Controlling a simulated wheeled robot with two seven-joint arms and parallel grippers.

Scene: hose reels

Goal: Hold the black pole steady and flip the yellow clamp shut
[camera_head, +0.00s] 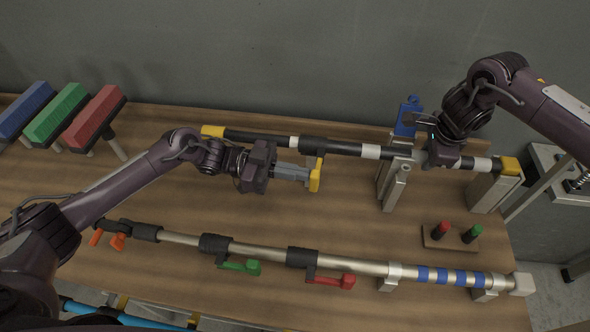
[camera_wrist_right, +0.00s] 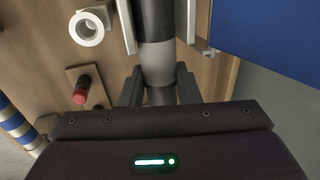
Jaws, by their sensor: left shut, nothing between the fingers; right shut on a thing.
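The black pole (camera_head: 345,148) with white bands and yellow ends runs across the back of the table. The yellow clamp (camera_head: 315,177) hangs from the pole's black collar, its lever sticking out toward the front. My left gripper (camera_head: 305,174) is shut and empty, its fingertips right beside the lever; I cannot tell if they touch. My right gripper (camera_head: 436,158) is shut on the pole near its right end.
A metal pole (camera_head: 270,249) with green and red levers lies in front. A grey bracket (camera_head: 395,182) and blue clip (camera_head: 407,115) stand by the black pole. A block with red and green pegs (camera_head: 450,236) is at right. Blue, green and red blocks (camera_head: 94,118) stand at far left.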

